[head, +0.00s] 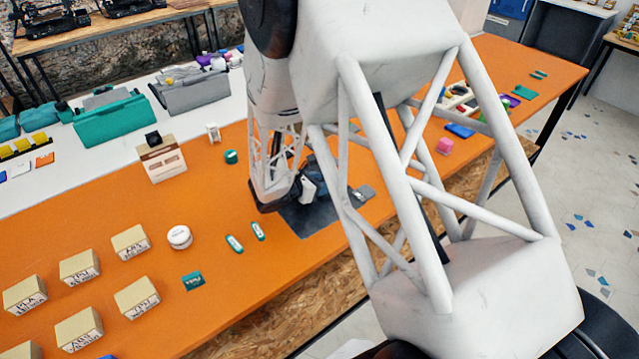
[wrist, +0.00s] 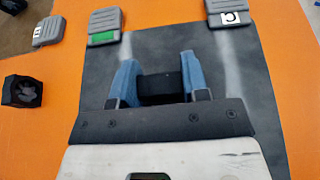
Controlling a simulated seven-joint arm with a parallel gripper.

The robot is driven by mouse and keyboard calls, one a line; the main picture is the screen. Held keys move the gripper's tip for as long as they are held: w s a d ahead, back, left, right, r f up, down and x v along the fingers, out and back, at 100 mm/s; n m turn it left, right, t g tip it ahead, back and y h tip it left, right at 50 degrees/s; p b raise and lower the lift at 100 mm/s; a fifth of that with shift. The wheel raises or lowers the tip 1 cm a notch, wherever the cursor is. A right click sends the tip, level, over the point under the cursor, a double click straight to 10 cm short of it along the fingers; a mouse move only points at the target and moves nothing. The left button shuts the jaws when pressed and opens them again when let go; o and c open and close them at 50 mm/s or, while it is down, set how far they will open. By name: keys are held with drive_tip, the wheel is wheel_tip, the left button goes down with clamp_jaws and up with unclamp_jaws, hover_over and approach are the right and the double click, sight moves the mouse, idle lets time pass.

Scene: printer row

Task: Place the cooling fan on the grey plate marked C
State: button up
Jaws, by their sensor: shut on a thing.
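My gripper (wrist: 157,70) has its two blue fingers closed on a dark, squarish thing (wrist: 156,88), which looks like the cooling fan; its face is mostly hidden between the fingers. The gripper is over a dark mat; how high it holds the thing is hard to tell. The grey plate marked C (wrist: 215,17) is at the top right of the wrist view, beyond the gripper, and its visible part is bare. In the head view my gripper is low over the mat, partly hidden by my arm.
Two more grey plates show in the wrist view: one with a green piece (wrist: 104,39), another with a white label (wrist: 49,31). A black hollow part (wrist: 22,90) sits on the orange table at left. Several tan boxes (head: 130,242) stand at the front left.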

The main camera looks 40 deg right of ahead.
drive_tip(key=shift+f, duration=0.15)
drive_tip(key=o, duration=0.9)
drive_tip(key=shift+v, duration=6.05)
